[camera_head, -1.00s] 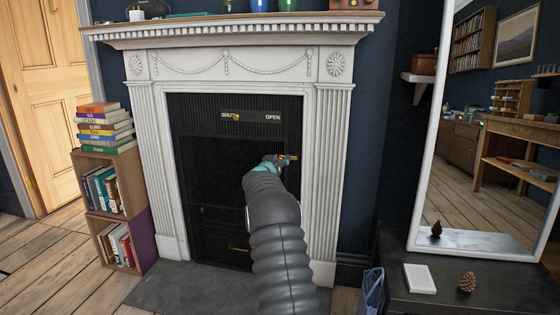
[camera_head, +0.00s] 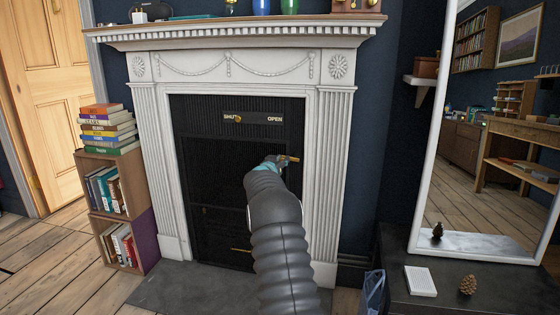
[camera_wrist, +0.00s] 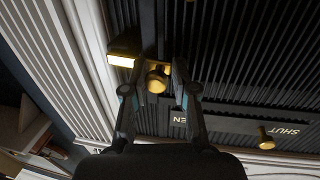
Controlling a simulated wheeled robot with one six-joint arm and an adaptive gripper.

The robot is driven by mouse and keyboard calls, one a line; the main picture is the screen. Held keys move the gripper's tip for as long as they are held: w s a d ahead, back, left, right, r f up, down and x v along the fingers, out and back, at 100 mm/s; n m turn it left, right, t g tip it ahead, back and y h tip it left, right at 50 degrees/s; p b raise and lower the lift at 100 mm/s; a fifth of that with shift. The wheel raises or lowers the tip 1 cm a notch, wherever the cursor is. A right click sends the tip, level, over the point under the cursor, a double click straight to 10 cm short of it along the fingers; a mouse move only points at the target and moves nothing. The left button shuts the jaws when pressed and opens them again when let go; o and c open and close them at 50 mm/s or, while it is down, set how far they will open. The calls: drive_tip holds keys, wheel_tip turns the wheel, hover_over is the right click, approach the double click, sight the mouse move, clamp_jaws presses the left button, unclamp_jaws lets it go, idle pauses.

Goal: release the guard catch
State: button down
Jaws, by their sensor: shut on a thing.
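The guard catch (camera_head: 293,159) is a small brass piece at the right edge of the black fireguard (camera_head: 225,165). In the wrist view its round brass knob (camera_wrist: 157,79) sits between the two fingers, beside a bright brass block (camera_wrist: 121,60). My gripper (camera_head: 277,162), also in the wrist view (camera_wrist: 154,90), is shut on the catch, with one finger on each side of the knob. My arm hides part of the guard's lower right in the head view.
A brass slider knob (camera_head: 237,119) stands at the SHUT end of a strip marked SHUT and OPEN. The white fireplace surround (camera_head: 327,190) is close on the right. Stacked books (camera_head: 108,130) stand at left; a mirror (camera_head: 490,130) and dark table (camera_head: 440,290) at right.

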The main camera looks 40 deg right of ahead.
sight(287, 153)
drive_tip(key=r+m+p, duration=0.1)
drive_tip(key=s+d+r+m+p, duration=0.1)
drive_tip(key=m, duration=0.3)
drive_tip(key=r+m+y, duration=0.1)
drive_tip(key=shift+s+d+m+p, duration=0.3)
drive_tip(key=shift+s+p, duration=0.05)
drive_tip(key=shift+p, duration=0.05)
drive_tip(key=shift+s+d+r+m+t+y+b, duration=0.15)
drive_tip(key=shift+s+d+m+y+b, duration=0.4)
drive_tip(key=shift+m, duration=0.75)
drive_tip(key=shift+s+d+m+t+y+b, duration=0.1)
drive_tip(key=shift+s+m+t+b, duration=0.15)
drive_tip(key=shift+m+b, duration=0.85)
drive_tip(key=shift+s+d+r+m+t+y+b, duration=0.1)
drive_tip(key=shift+s+d+m+y+b, duration=0.35)
drive_tip(key=shift+m, duration=1.05)
drive_tip(key=c, duration=1.1)
unclamp_jaws()
drive_tip(key=shift+o, duration=0.4)
drive_tip(key=shift+r, duration=0.15)
drive_tip(key=shift+r, duration=0.25)
